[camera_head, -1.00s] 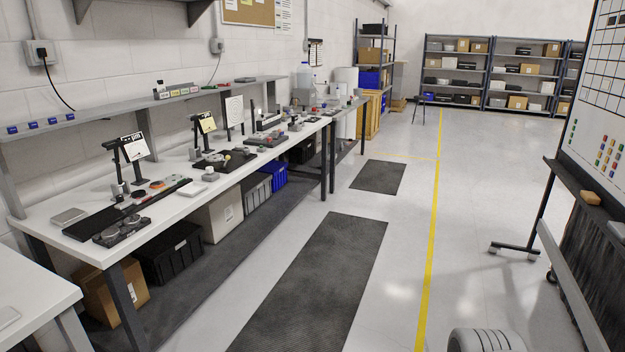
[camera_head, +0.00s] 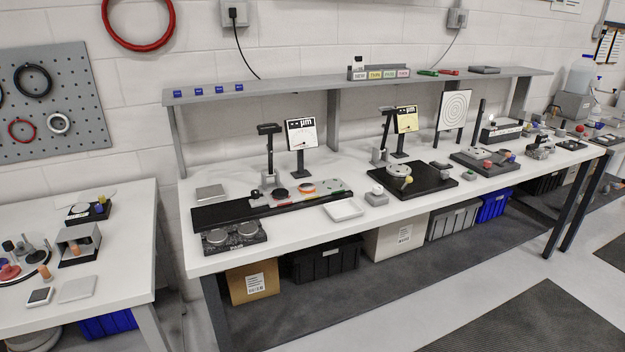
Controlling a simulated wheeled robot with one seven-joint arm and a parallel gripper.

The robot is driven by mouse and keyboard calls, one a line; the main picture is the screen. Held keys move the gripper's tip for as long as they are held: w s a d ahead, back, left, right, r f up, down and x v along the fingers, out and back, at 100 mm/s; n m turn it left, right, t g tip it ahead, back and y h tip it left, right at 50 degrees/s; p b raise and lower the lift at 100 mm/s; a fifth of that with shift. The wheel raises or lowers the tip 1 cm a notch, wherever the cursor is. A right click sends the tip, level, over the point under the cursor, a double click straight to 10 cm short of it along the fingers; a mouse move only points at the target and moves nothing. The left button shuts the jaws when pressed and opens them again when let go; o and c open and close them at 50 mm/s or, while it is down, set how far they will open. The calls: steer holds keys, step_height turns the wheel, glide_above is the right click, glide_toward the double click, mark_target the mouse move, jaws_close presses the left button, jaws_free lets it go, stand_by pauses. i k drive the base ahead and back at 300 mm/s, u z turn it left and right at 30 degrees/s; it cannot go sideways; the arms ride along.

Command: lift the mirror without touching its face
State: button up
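I cannot tell for certain which thing is the mirror. On the long white bench, a small black fixture (camera_head: 234,236) with two round grey discs stands at the near left corner. A long black base (camera_head: 220,215) lies behind it, with a grey plate (camera_head: 300,189) bearing dark and orange round parts. A black board (camera_head: 412,178) farther right carries a round grey part (camera_head: 399,171). Any of these round parts may be the mirror; they are too small to tell. My gripper is not in view.
The long bench (camera_head: 290,238) has a shelf (camera_head: 255,99) along its back. A white tray (camera_head: 344,209) lies near its front edge. A second table (camera_head: 130,240) with small fixtures stands at left, beyond a narrow gap. Boxes and bins (camera_head: 326,261) sit underneath. Dark mats (camera_head: 545,320) lie on the floor.

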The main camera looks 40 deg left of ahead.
mark_target(307, 188)
steer(key=u, duration=0.3)
steer(key=i, duration=1)
steer(key=u, duration=1.5)
steer(key=i, duration=0.85)
steer(key=u, duration=1.5)
steer(key=i, duration=0.9)
steer(key=u, duration=0.35)
